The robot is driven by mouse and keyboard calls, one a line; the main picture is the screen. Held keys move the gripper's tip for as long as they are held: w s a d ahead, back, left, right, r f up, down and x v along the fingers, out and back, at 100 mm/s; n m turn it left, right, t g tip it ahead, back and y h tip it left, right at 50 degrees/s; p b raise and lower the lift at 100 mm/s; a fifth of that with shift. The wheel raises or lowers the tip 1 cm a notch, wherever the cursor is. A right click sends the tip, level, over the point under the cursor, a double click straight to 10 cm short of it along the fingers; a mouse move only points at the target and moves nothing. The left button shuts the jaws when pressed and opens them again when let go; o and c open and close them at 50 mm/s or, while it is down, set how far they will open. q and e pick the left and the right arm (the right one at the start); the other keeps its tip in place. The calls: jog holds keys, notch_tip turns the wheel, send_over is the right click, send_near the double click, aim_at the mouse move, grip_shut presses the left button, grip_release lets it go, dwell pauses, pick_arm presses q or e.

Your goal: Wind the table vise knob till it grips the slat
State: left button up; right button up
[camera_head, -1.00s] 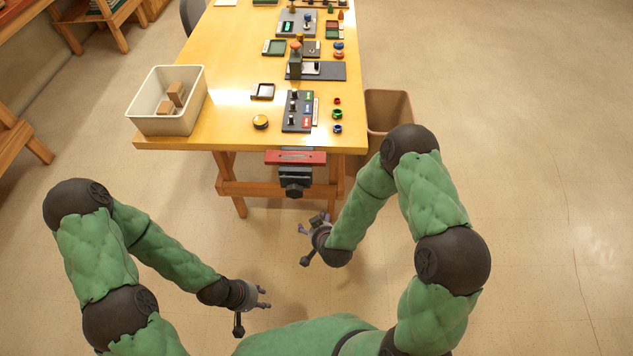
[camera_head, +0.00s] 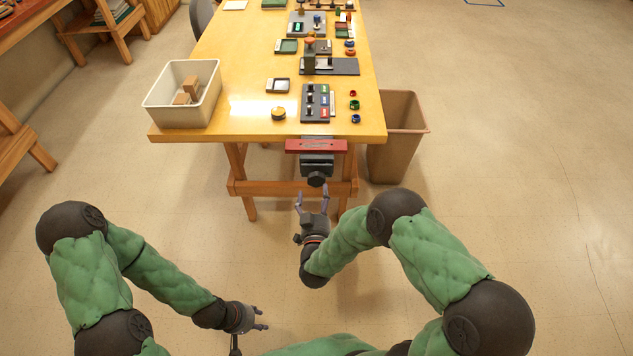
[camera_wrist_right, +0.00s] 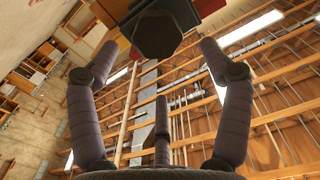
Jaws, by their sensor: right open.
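The table vise (camera_head: 317,160) is mounted on the near edge of the wooden table, with its dark knob (camera_head: 316,179) facing me. The red slat (camera_head: 300,146) lies crosswise at the top of the vise; I cannot tell how tightly the jaws sit on it. My right gripper (camera_head: 312,190) is open just in front of the knob, fingers pointing toward it. In the right wrist view the dark, many-sided knob (camera_wrist_right: 157,36) is between and just beyond the spread fingertips, with no contact visible. My left gripper (camera_head: 265,318) is low at the left, empty, its fingers apart.
The wooden table (camera_head: 240,90) carries a white bin (camera_head: 180,115) with wooden blocks, a yellow button (camera_head: 278,113) and a dark switch panel (camera_head: 316,103). A tan waste bin (camera_head: 395,150) stands right of the vise. The floor before the table is clear.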

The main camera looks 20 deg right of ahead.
aim_at(316, 181)
jog(key=b+x, duration=0.1)
jog(key=x, duration=0.6)
jog(key=shift+f+b, duration=0.1)
jog(key=shift+b, duration=0.3)
jog(key=c, duration=1)
jog(key=shift+w, duration=0.1)
jog(key=shift+c, duration=0.7)
